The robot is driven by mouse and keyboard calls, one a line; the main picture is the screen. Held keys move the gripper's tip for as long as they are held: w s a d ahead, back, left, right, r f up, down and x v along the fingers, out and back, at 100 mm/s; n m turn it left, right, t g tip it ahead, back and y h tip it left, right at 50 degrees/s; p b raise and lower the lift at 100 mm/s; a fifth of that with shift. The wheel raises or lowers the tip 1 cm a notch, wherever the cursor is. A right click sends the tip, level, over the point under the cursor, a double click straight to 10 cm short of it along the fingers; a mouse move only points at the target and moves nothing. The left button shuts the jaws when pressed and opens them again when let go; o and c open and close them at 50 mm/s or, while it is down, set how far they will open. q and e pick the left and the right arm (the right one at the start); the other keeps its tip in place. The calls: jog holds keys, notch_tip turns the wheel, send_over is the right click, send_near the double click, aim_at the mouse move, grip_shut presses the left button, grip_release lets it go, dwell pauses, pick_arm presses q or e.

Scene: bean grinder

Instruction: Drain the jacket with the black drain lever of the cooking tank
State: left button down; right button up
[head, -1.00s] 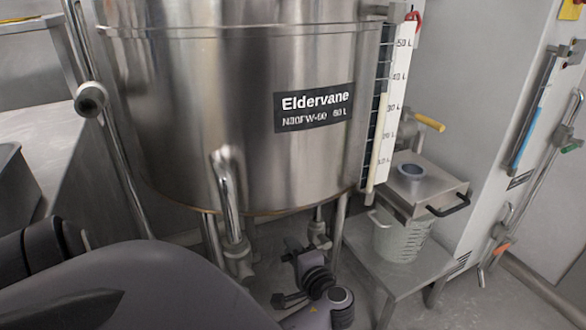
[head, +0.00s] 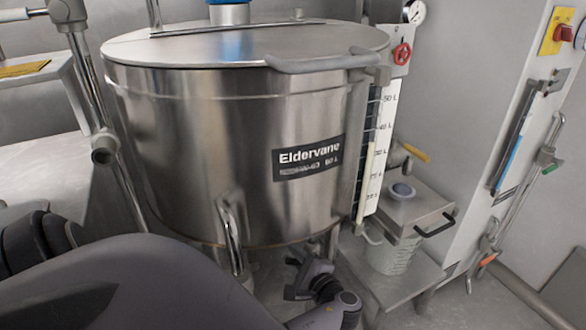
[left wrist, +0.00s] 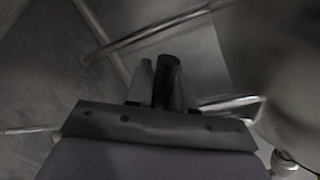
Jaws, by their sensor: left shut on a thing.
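The cooking tank (head: 215,150) is a large steel vessel with a flat lid and an "Eldervane" label, in the middle of the head view. My left gripper (head: 292,291) is low under the tank's front, and my own arm hides part of the space there. In the left wrist view, the black drain lever (left wrist: 167,68) shows as a short dark cylinder between the two fingers of my left gripper (left wrist: 160,88), which is shut on it. The lever cannot be made out in the head view. My right gripper is not in view.
A bent steel pipe (head: 230,238) runs down the tank's front beside my gripper. A level gauge (head: 383,140) is on the tank's right side. Right of it, a steel box (head: 420,208) and a measuring jug (head: 392,254) stand over a low steel stand (head: 405,282).

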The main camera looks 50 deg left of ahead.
pick_arm(q)
jog(key=shift+w+a+r, duration=0.1)
jog(key=shift+r, duration=0.05)
dwell(0.3)
jog(key=c, duration=1.1)
grip_release()
jog(key=shift+p+v, duration=0.55)
jog(key=shift+v, duration=3.05)
